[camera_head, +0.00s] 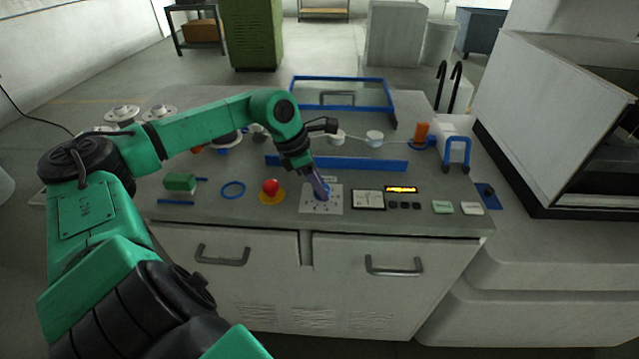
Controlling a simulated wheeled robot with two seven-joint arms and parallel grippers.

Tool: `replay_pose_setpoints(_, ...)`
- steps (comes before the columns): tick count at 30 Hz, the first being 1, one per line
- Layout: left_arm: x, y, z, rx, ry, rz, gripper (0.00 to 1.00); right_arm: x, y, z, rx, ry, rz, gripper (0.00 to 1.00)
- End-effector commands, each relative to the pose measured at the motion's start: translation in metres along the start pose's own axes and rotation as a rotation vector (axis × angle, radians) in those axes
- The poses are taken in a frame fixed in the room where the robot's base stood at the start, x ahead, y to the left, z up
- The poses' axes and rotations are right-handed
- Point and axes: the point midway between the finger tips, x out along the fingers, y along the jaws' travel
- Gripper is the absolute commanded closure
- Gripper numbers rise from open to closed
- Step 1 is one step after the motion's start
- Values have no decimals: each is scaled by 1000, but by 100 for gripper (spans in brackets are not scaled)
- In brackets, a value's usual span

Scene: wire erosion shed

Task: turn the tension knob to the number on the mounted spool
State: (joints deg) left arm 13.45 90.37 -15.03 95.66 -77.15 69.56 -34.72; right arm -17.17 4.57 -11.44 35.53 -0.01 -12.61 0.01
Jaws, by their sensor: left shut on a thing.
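My left gripper (322,192) reaches down from my green arm onto a pale dial plate (334,207) with dark marks near the front of the bench. It is shut on what seems to be the tension knob, which the fingers almost wholly hide. I cannot read the knob's setting. Another spool is partly behind my arm. I cannot tell which spool is mounted and read no number. My right gripper is not in view.
A red button on a yellow base (271,187) stands just left of the plate. A meter (368,199) and a lit display (401,189) lie to its right. A low blue rail (360,163) runs behind. A blue ring (233,190) and green block (180,183) lie left.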

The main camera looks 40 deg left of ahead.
Motion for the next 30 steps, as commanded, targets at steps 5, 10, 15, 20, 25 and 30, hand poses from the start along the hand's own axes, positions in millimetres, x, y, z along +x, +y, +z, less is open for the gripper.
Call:
replay_pose_setpoints(5,-1,1,0,1,0,3,100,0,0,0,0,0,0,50)
replay_pose_setpoints(10,-1,1,0,0,0,3,31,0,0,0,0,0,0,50)
replay_pose_setpoints(15,0,1,0,-1,0,2,23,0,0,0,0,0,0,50)
replay_pose_setpoints(20,0,0,0,-1,1,2,23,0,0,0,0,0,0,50)
replay_pose_setpoints(25,-9,2,-2,0,4,5,23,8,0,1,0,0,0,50)
replay_pose_setpoints(30,-41,2,-1,0,0,11,23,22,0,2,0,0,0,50)
